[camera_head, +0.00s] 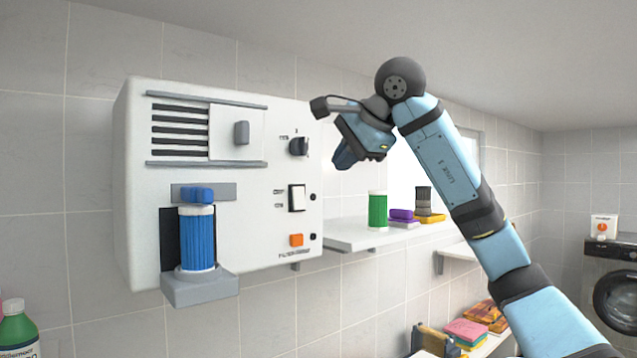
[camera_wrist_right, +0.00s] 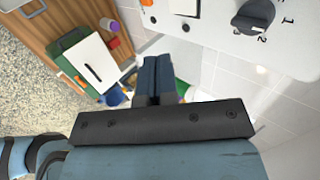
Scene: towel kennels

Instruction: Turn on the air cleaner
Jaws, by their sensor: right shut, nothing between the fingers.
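The white air cleaner (camera_head: 262,245) hangs on the tiled wall. Its front has a slatted vent with a sliding cover (camera_head: 225,135), a dark rotary knob (camera_head: 299,146), a white rocker switch (camera_head: 297,198) and an orange square (camera_head: 296,240). A blue filter cartridge (camera_head: 197,238) stands upright in the lower left bay. My right gripper (camera_head: 343,160) is shut and empty, to the right of the knob and apart from it. The shut fingers (camera_wrist_right: 157,75) also show in the right wrist view, with the knob (camera_wrist_right: 253,17) at upper right. My left gripper is out of view.
A wall shelf (camera_head: 350,236) beside the cleaner holds a green cartridge (camera_head: 377,211), purple and yellow items and a dark stack (camera_head: 423,200). A green bottle (camera_head: 17,330) stands at lower left. A dark washing machine (camera_head: 612,295) is at far right.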

